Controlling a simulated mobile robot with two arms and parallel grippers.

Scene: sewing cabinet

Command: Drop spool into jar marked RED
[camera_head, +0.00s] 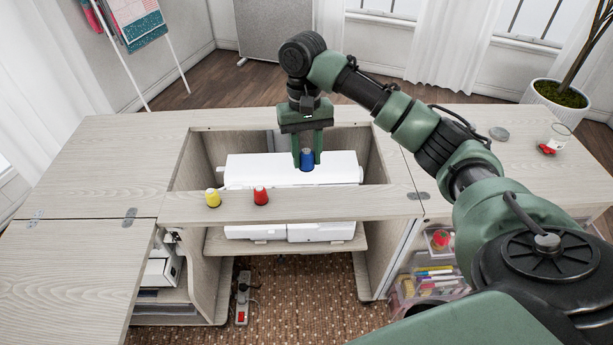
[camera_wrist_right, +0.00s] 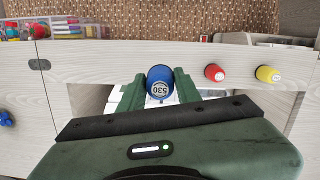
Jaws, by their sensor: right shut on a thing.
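My right gripper (camera_head: 307,163) is shut on a blue spool (camera_head: 307,155), held upright between its fingers in front of the white sewing machine. In the right wrist view the blue spool (camera_wrist_right: 160,84) shows the number 530 on its end. A red spool (camera_head: 261,195) and a yellow spool (camera_head: 213,198) stand on the cabinet's front rail, left of the gripper. They also show in the right wrist view, the red one (camera_wrist_right: 214,73) nearer the gripper. A clear jar (camera_head: 561,134) stands on the right tabletop; I cannot read a mark on it. My left gripper is out of view.
The white sewing machine (camera_head: 250,169) sits in the cabinet well. A small red object (camera_head: 546,149) lies by the jar, and a grey disc (camera_head: 499,133) lies to its left. A plant pot (camera_head: 556,99) stands behind. The left tabletop (camera_head: 110,165) is clear.

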